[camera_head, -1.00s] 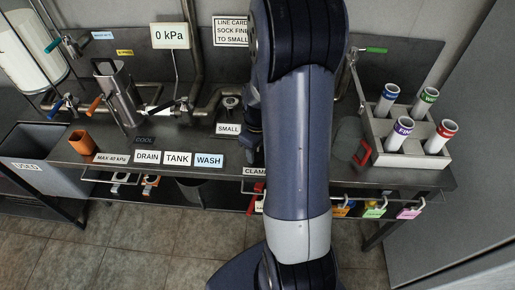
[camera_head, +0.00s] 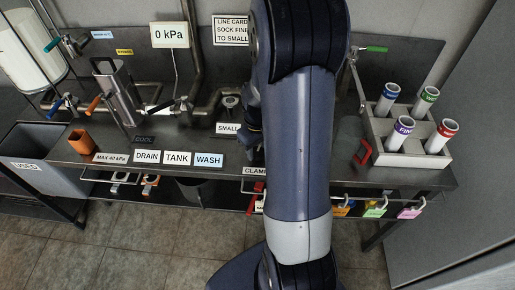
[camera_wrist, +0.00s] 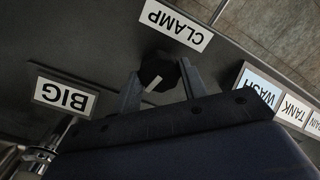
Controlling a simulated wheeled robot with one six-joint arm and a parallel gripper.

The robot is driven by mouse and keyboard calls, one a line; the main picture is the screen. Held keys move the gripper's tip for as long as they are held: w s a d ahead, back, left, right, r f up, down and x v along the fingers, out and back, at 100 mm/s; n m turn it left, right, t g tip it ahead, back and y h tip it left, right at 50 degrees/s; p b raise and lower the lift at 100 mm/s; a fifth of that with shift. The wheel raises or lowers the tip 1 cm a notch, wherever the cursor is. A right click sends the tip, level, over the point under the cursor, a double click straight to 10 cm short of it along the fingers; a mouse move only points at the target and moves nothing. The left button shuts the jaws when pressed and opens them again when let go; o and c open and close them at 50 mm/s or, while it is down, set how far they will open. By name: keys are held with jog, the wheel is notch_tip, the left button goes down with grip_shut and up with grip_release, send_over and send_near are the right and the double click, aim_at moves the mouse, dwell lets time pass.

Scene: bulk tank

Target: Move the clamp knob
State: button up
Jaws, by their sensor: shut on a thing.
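The clamp knob (camera_wrist: 158,72) is a black, many-sided knob with a white pointer line, next to the CLAMP label (camera_wrist: 176,25) in the wrist view. My gripper (camera_wrist: 160,84) has one finger on each side of the knob and is shut on it. In the head view my arm hides the knob, and only a small part of my gripper (camera_head: 254,140) shows at the arm's left edge. The CLAMP label (camera_head: 255,171) shows partly there, on the bench front.
A BIG label (camera_wrist: 64,96) lies near my gripper. DRAIN, TANK and WASH labels (camera_head: 178,158) line the bench front. A rack (camera_head: 408,150) of several labelled tubes stands right. Pipes and a metal canister (camera_head: 118,92) stand left. A gauge (camera_head: 170,36) reads 0 kPa.

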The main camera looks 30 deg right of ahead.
aim_at(258, 151)
jog(key=m, duration=0.6)
jog(key=shift+m+b, duration=0.3)
jog(key=shift+b, duration=0.05)
jog(key=m, duration=0.5)
jog(key=shift+m, duration=0.4)
jog(key=o, duration=1)
notch_tip(258, 151, up, 11)
jog(key=shift+f, duration=0.1)
